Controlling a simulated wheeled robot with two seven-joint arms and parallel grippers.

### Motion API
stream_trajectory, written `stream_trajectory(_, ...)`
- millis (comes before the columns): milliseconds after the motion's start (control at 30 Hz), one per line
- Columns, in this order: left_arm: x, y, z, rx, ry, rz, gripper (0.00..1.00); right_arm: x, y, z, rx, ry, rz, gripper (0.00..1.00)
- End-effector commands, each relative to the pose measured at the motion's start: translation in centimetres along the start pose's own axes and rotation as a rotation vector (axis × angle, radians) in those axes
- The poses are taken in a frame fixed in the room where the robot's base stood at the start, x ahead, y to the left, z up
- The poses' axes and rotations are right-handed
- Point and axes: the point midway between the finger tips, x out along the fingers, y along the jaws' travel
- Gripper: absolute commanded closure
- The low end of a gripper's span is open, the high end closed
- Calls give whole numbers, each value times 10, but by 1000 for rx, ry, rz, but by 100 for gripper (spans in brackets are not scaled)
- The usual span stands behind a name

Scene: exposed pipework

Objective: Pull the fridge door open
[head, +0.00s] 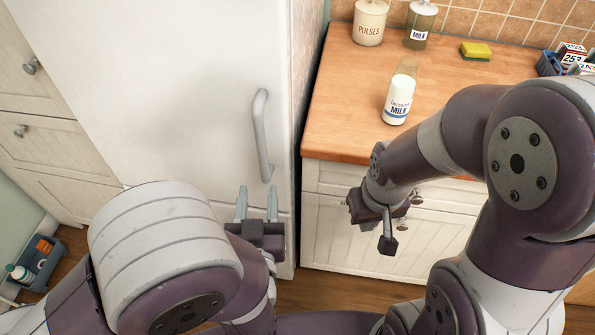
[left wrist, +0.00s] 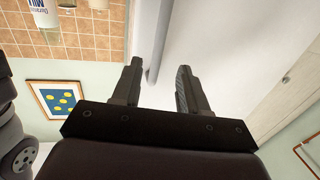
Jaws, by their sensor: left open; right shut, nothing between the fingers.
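The white fridge door (head: 180,90) is closed and fills the upper left of the head view. Its grey vertical bar handle (head: 262,135) is near the door's right edge. My left gripper (head: 257,204) is open and empty, with its fingers pointing up towards the door just below the handle's lower end. In the left wrist view the handle (left wrist: 158,45) runs down to near the left finger of the open gripper (left wrist: 158,85), and the white door (left wrist: 215,40) lies behind. My right gripper (head: 388,243) is shut and empty in front of the white lower cabinet.
A wooden counter (head: 335,95) stands right of the fridge. It holds a milk bottle (head: 398,100), a pulses jar (head: 369,22), a milk jar (head: 419,25) and a yellow sponge (head: 475,50). Cabinets with knobs (head: 30,67) are at left. A grey caddy (head: 38,265) is on the floor.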

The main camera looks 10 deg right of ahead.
Motion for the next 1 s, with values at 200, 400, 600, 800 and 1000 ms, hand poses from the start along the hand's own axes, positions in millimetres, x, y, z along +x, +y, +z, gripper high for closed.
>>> stream_trajectory(200, 37, -2, -5, 0, 15, -10, 57, -5, 0, -1, 0, 1, 0, 100)
stream_trajectory(400, 88, -1, -6, 2, 13, -6, 57, -8, 0, -1, 0, 1, 0, 100)
stream_trajectory(600, 117, 0, -5, 2, 13, -2, 57, -9, 0, -1, 0, 0, 0, 100)
stream_trajectory(800, 125, 0, -5, 3, 13, 0, 57, -9, 0, -1, 0, 0, 0, 100)
stream_trajectory(1000, 125, 0, -5, 2, 13, 0, 63, -9, 0, -1, 0, 0, 0, 100)
